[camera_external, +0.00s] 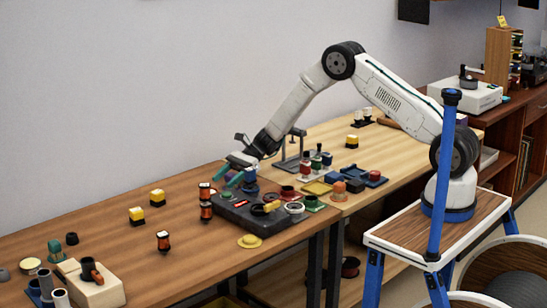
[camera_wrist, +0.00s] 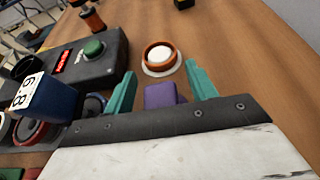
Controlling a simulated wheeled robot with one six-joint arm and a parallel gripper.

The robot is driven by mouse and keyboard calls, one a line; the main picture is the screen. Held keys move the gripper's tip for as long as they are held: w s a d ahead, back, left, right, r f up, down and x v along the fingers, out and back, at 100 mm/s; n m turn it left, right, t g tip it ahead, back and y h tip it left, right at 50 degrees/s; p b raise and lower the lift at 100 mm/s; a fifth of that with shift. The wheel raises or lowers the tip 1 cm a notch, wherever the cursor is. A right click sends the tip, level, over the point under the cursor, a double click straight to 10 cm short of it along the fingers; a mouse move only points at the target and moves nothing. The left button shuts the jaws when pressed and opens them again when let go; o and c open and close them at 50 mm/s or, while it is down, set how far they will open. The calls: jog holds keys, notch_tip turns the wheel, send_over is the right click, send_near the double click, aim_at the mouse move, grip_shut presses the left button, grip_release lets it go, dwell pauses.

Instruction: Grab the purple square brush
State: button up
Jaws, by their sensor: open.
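The purple square brush (camera_wrist: 161,95) shows in the wrist view between the two teal fingers of my gripper (camera_wrist: 160,84). Its lower part is hidden behind the dark edge of my gripper. The fingers are spread, with a visible gap on each side of the brush. In the external view my gripper (camera_external: 234,180) is low over the brown table, at the back left edge of the dark grey box. A small purple patch (camera_external: 229,175) shows between the fingers there, mostly hidden.
The dark box (camera_wrist: 80,62) with a green button (camera_wrist: 94,48) lies left of the brush. A round orange-rimmed dish (camera_wrist: 160,57) lies just beyond it. A blue block marked 6.8 (camera_wrist: 48,100) stands near the left finger. Bare table lies to the right.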

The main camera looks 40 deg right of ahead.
jog(key=c, duration=1.1)
jog(key=shift+o, duration=0.2)
